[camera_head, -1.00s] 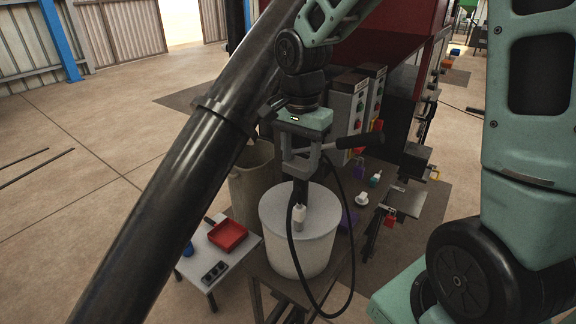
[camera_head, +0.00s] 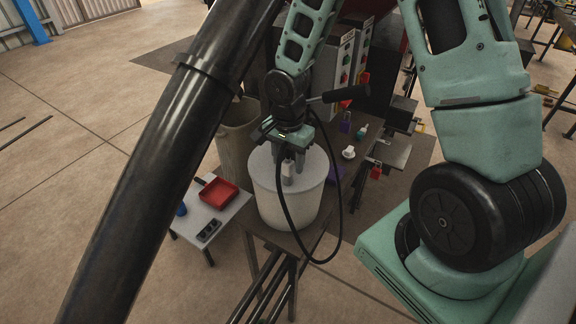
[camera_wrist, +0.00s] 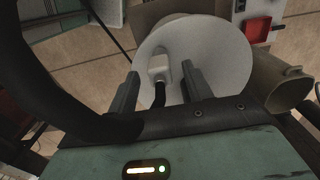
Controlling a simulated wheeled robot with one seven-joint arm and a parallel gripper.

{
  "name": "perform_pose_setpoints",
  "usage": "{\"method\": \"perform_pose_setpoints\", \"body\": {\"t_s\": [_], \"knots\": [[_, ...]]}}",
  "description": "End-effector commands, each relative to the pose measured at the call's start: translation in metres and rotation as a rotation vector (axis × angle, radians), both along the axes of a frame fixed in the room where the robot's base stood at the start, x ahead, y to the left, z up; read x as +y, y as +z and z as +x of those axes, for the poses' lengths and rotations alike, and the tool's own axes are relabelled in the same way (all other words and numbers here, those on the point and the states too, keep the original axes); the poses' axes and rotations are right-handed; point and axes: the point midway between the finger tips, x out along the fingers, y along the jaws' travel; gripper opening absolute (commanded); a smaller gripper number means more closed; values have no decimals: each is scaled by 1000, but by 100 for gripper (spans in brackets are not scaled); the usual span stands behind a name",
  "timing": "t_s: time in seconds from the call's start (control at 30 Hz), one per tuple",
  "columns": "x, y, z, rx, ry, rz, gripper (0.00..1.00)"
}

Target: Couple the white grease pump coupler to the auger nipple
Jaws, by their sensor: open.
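The white coupler (camera_head: 288,173) stands on the lid of a pale drum (camera_head: 283,208), with a black hose (camera_head: 291,218) looping from it. In the wrist view the coupler (camera_wrist: 160,68) shows as a small white block above the pale round lid, between my two fingers. My gripper (camera_head: 290,160) is open, pointing down close over the coupler. Its fingers stand apart on both sides of the coupler; I cannot tell whether they touch it. A thick dark tube (camera_head: 150,180) slants across the left of the head view. I cannot make out the nipple.
A beige bin (camera_head: 234,140) stands behind the drum. A small side table holds a red tray (camera_head: 217,192). Control boxes (camera_head: 345,60) with buttons stand behind. A white cup (camera_head: 348,152) and small bottles are to the right. Floor at left is mostly clear.

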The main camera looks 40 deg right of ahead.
Motion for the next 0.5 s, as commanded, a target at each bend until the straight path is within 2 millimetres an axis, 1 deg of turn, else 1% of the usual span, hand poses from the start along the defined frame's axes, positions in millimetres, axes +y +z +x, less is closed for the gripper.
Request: {"method": "perform_pose_setpoints", "body": {"t_s": [0.03, 0.1, 0.2, 0.33, 0.5], "knots": [[1, -8, -1, 4, 2, 1, 50], [0, -16, 0, 2, 0, 0, 50], [1, -24, 0, 1, 1, 0, 50], [0, -30, 0, 0, 0, 0, 50], [0, -31, 0, 0, 0, -1, 50]]}}
